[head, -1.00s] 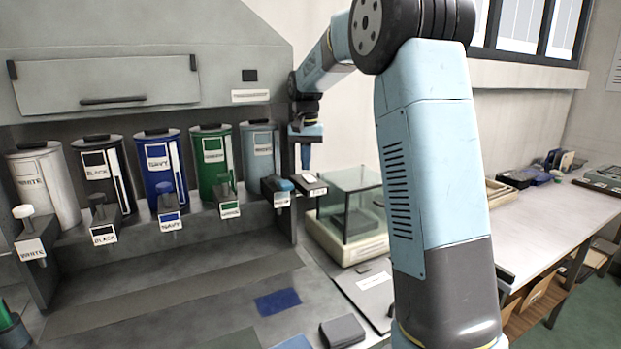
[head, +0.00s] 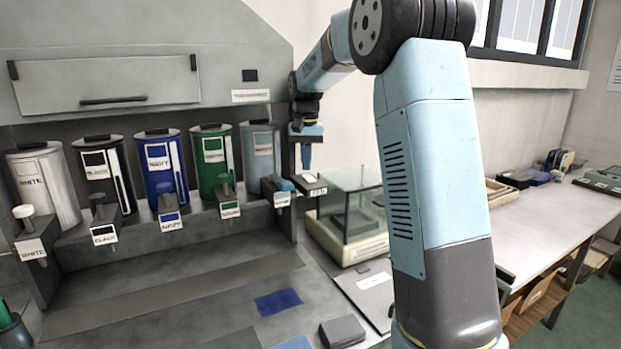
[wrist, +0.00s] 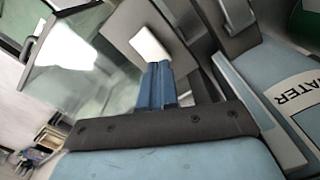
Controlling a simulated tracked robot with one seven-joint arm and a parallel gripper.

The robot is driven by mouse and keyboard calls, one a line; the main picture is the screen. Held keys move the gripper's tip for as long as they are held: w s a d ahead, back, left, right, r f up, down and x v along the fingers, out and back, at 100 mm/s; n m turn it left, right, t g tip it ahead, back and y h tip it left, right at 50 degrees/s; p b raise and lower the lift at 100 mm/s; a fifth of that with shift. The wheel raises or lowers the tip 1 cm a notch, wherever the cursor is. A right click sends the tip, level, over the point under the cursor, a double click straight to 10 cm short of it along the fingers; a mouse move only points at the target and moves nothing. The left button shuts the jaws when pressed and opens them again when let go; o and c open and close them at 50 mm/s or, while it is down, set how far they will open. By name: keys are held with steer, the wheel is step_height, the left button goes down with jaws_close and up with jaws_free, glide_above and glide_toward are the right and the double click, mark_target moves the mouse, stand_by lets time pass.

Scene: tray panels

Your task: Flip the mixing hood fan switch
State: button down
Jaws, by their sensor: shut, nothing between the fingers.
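The fan switch is a white rocker (head: 308,178) on a dark box at the right end of the mixing hood's (head: 150,60) dispenser row, with a small white label (head: 317,191) below it. In the wrist view the white rocker (wrist: 150,45) sits on a grey plate. My gripper (head: 306,166) points down just above the switch. Its blue fingers (wrist: 156,72) are shut and empty, with their tips right beside the rocker's edge. I cannot tell whether they touch it. Which way the rocker is tipped is too small to tell.
The water canister (head: 260,150) and its blue-topped dispenser (head: 280,188) stand close to the left of my gripper. A glass-walled balance (head: 355,205) stands close on the right. Green (head: 211,165) and navy (head: 162,170) canisters are farther left.

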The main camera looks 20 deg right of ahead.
mark_target(306, 175)
steer(key=shift+f, duration=0.95)
stand_by(1.1)
steer(key=shift+r, duration=3.5)
